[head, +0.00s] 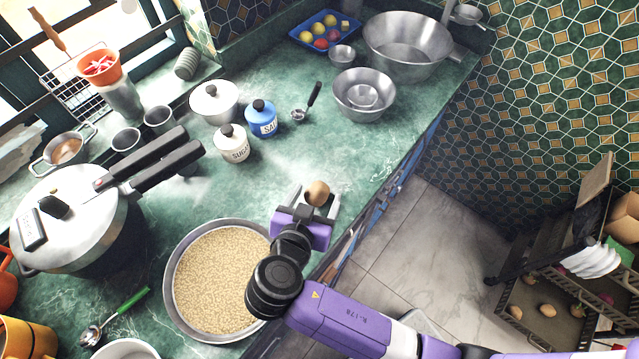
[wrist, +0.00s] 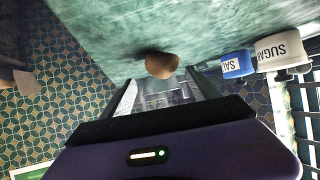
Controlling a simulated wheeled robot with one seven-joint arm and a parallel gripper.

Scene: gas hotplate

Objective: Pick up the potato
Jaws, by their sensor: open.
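A brown potato (head: 317,193) lies on the green marble counter (head: 270,165) near its front edge. In the wrist view the potato (wrist: 162,66) sits just beyond the fingertips, roughly midway between them. My gripper (head: 314,198) is open, with one finger on each side of the potato in the head view. It also shows in the wrist view (wrist: 163,82), with its fingers spread and nothing clamped. I cannot tell whether a finger touches the potato.
A pan of grain (head: 222,280) stands just left of my gripper. Salt (head: 262,119) and sugar (head: 232,144) jars, a ladle (head: 306,104) and steel bowls (head: 364,95) stand farther back. A large pressure cooker (head: 75,215) is at left. The counter behind the potato is clear.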

